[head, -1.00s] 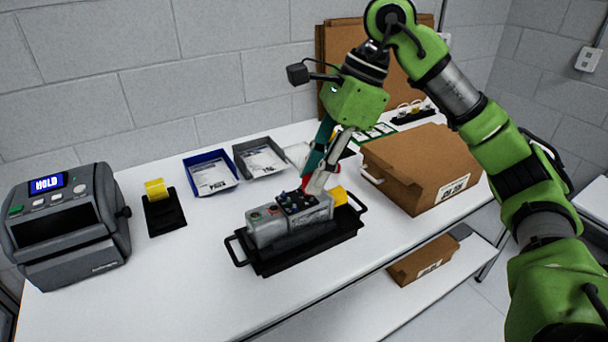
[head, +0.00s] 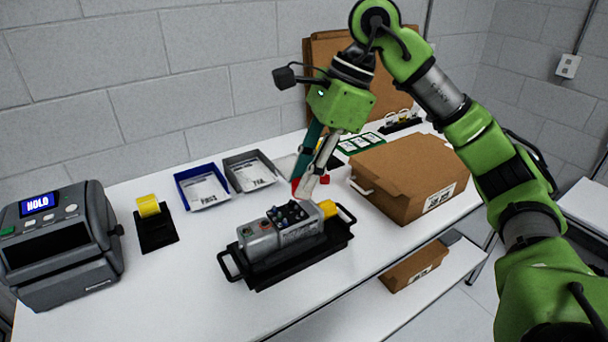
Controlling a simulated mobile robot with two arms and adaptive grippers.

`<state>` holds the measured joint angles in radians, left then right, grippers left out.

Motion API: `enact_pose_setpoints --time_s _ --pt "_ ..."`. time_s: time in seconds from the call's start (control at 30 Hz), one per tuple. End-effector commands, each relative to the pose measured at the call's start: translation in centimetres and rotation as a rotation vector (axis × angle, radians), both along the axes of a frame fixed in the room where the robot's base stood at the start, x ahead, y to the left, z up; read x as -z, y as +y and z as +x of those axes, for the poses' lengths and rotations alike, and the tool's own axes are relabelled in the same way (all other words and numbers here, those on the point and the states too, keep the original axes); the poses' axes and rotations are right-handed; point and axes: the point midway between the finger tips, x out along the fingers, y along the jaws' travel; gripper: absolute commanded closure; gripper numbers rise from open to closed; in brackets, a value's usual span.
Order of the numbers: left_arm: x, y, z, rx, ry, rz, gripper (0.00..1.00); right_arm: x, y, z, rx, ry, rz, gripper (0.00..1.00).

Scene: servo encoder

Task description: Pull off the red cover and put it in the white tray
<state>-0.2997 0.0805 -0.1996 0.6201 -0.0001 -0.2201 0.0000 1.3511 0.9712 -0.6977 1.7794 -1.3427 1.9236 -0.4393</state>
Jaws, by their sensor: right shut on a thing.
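My right gripper (head: 303,187) comes down from above and is shut on the red cover (head: 296,185). Only a small part of the cover shows between the fingertips. It appears just above and behind the grey servo unit (head: 265,241), whose dark top connectors (head: 287,212) are in plain view. The servo unit sits in a black handled carrier (head: 300,264), with a yellow part (head: 327,208) at its right end. The white tray (head: 284,166) is behind the gripper, partly hidden by its fingers. My left gripper is not in view.
A blue tray (head: 178,183) and a grey tray (head: 229,165) with papers stand left of the white tray. A cardboard box (head: 405,178) is close on the right. A label printer (head: 62,250) and a yellow-roll holder (head: 157,236) are at left. The front table strip is clear.

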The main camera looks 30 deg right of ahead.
Motion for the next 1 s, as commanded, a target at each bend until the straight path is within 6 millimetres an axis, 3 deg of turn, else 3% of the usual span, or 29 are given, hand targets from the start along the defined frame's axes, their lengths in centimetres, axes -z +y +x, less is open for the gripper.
enact_pose_setpoints --time_s 0.57,1.0 --pt "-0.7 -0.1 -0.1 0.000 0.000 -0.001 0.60 -0.8 0.0 0.0 0.000 0.000 0.000 0.84" --pt "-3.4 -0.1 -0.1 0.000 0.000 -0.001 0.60 -4.0 0.0 0.0 0.000 0.000 0.001 0.84"
